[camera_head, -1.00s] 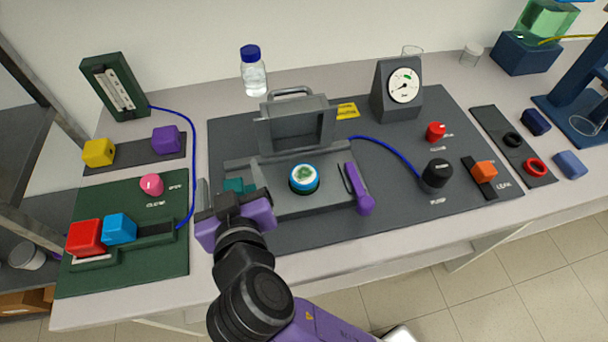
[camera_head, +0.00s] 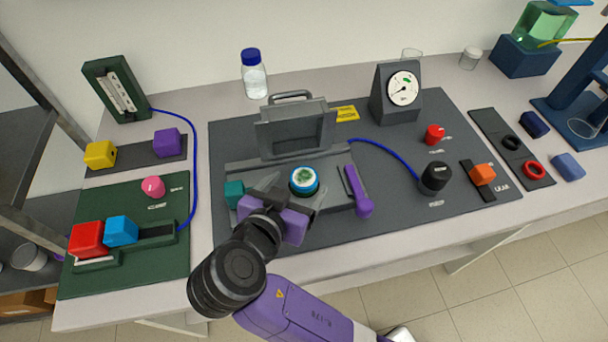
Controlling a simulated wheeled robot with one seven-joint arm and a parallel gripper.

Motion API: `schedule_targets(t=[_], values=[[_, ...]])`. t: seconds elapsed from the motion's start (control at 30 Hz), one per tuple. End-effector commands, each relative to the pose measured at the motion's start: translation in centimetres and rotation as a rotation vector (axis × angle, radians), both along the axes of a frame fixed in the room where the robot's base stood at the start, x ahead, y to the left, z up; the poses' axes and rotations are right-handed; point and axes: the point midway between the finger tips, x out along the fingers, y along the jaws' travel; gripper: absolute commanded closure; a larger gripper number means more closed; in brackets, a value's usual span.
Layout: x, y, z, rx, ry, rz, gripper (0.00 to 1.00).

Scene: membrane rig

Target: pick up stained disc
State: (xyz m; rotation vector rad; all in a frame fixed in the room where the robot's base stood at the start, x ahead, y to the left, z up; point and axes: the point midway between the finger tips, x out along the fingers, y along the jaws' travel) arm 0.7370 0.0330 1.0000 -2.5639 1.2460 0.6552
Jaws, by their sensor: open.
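The stained disc (camera_head: 304,180) is a round white piece with a green stain and a blue rim. It sits in the open grey rig, in front of the raised lid (camera_head: 296,130). My gripper (camera_head: 285,197) is open, just in front of and slightly left of the disc, with its fingers pointing toward it. One finger lies left of the disc and the other near its lower right. I cannot tell whether they touch it. The gripper hides part of the rig's front.
A purple lever (camera_head: 357,190) stands close to the right of the disc. A teal block (camera_head: 234,194) is to the left. A black knob (camera_head: 435,177) and a gauge (camera_head: 397,92) are farther right. A green panel (camera_head: 125,270) with red and blue blocks is at left.

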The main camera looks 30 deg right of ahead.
Motion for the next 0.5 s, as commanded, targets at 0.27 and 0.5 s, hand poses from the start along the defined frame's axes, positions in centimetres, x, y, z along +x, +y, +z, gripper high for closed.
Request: schedule_targets(t=[0.27, 0.5], values=[[1.6, -2.0, -1.7, -0.001, 0.001, 0.000, 0.21], [1.7, -2.1, -1.8, 0.000, 0.000, 0.001, 0.21]])
